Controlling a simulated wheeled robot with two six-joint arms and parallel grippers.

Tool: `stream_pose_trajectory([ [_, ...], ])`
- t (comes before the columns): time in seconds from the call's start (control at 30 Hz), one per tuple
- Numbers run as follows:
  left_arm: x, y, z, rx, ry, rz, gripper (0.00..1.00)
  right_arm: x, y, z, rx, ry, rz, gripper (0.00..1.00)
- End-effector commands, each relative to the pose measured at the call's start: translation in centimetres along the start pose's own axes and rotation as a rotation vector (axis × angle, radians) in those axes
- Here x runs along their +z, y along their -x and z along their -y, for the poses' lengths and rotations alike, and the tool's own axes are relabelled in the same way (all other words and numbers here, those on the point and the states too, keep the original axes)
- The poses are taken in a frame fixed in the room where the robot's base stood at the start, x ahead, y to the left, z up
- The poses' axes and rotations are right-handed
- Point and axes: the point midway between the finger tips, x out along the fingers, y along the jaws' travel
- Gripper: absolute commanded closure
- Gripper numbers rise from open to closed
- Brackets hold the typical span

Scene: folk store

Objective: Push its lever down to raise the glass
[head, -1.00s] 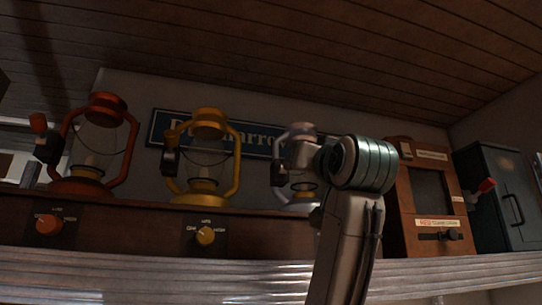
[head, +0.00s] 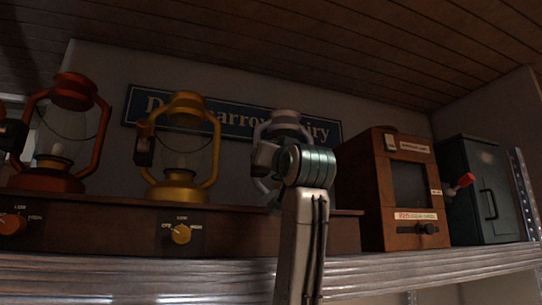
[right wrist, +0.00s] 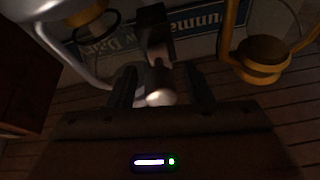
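Three lanterns with glass chimneys stand on a brown wooden bench: an orange-red one (head: 75,92), a yellow one (head: 186,103) and a pale grey one (head: 287,117). The yellow lantern has a dark lever block (head: 145,151) on its left side. My right arm covers much of the grey lantern in the head view and hides its gripper's fingers. In the right wrist view, upside down, my right gripper (right wrist: 161,90) is open. A pale lever knob (right wrist: 158,90) on a dark block (right wrist: 156,38) shows between its fingers; contact cannot be told. My left gripper is out of view.
The bench front (head: 280,236) carries an orange dial (head: 12,224) and a yellow dial (head: 181,234). A wooden cabinet (head: 375,180) and a dark metal box (head: 490,155) with a red-tipped handle stand to the right. A blue sign (head: 232,121) hangs behind.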

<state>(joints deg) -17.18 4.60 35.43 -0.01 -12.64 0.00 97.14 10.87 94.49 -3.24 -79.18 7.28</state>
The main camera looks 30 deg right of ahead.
Motion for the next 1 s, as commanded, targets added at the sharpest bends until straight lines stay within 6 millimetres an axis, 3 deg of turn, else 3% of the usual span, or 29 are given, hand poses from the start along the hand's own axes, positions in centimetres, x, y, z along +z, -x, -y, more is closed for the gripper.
stream_pose_trajectory([
  [0.03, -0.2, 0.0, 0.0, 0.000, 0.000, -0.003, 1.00, 0.0, 0.0, 0.0, 0.000, 0.000, 0.000, 0.65],
  [0.2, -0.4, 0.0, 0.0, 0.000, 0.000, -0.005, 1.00, 0.0, 0.0, 0.0, 0.000, 0.000, 0.000, 0.96],
  [0.37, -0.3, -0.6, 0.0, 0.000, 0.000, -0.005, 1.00, 0.3, 0.1, 0.0, -0.003, 0.000, -0.018, 0.96],
  [0.7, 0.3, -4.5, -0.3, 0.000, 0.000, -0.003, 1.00, 1.8, 0.3, -0.3, -0.041, -0.004, -0.260, 0.96],
  [1.0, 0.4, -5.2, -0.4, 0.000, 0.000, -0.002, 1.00, 1.8, 0.1, -0.3, -0.059, -0.008, -0.371, 0.96],
])
